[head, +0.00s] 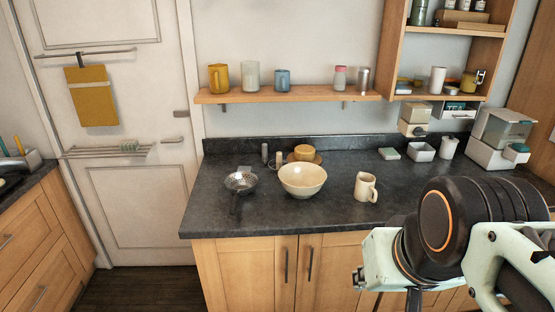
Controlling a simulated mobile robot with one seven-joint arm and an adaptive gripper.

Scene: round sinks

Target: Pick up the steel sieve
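The steel sieve (240,181) sits on the dark countertop, left of a cream bowl. Its perforated round pan faces up, and its dark handle points toward the counter's front edge. My arm shows at the lower right, in front of the cabinets and well to the right of the sieve. I cannot make out my gripper's fingers in the head view. Nothing touches the sieve from my side.
The cream bowl (303,180) stands close to the sieve's right, with a cream pitcher (365,187) further right. Small shakers and a yellow-brown dish (304,153) stand behind. A wooden shelf (290,94) with cups hangs above. The counter's left end is clear.

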